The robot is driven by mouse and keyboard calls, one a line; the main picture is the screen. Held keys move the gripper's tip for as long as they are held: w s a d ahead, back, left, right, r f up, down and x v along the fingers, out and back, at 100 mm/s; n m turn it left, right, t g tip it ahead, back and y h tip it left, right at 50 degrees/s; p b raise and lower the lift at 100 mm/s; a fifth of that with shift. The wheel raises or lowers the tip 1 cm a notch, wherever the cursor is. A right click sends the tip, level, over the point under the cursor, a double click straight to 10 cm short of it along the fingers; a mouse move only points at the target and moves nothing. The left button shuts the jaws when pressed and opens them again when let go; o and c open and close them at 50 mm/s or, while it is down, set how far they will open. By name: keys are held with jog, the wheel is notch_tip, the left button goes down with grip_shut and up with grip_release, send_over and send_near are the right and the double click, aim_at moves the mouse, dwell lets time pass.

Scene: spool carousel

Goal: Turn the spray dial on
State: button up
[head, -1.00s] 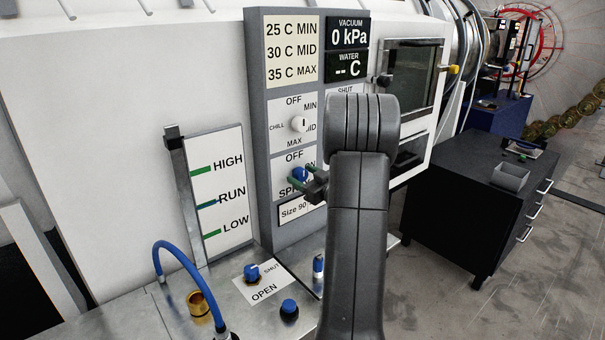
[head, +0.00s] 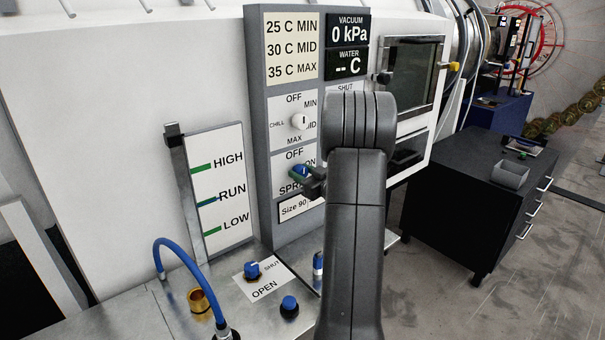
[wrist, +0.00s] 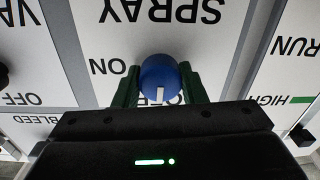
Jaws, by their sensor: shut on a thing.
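The spray dial (head: 299,169) is a small blue knob on the grey control panel, with OFF above it and ON to its right. In the wrist view the lettering is upside down, and the dial (wrist: 159,76) sits between my gripper's two green fingers (wrist: 159,88). My gripper (head: 302,176) is shut on the dial from either side. The dial's white mark points down in the wrist view, away from the word SPRAY and toward the side where OFF lies.
The white chill dial (head: 300,120) is just above. The level gauge (head: 219,190) stands to the left. Blue knobs (head: 252,271) and a blue hose (head: 185,250) are on the metal bench below. A black cabinet (head: 455,205) stands at right.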

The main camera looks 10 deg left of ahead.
jog(key=m+p, duration=0.1)
jog(key=m, duration=0.3)
jog(key=shift+m, duration=0.4)
jog(key=m+p, duration=0.1)
jog(key=m, duration=0.3)
jog(key=shift+m, duration=0.3)
jog(key=m+p, duration=0.2)
jog(key=m, duration=0.2)
jog(key=shift+f+m+t+p, duration=0.1)
jog(key=shift+m+t+p, duration=0.4)
jog(key=shift+m, duration=1.6)
jog(key=o, duration=1)
jog(key=shift+d, duration=0.15)
jog(key=b+v, duration=0.3)
jog(key=v, duration=1)
jog(key=shift+s+d, duration=0.2)
jog(key=shift+d, duration=0.05)
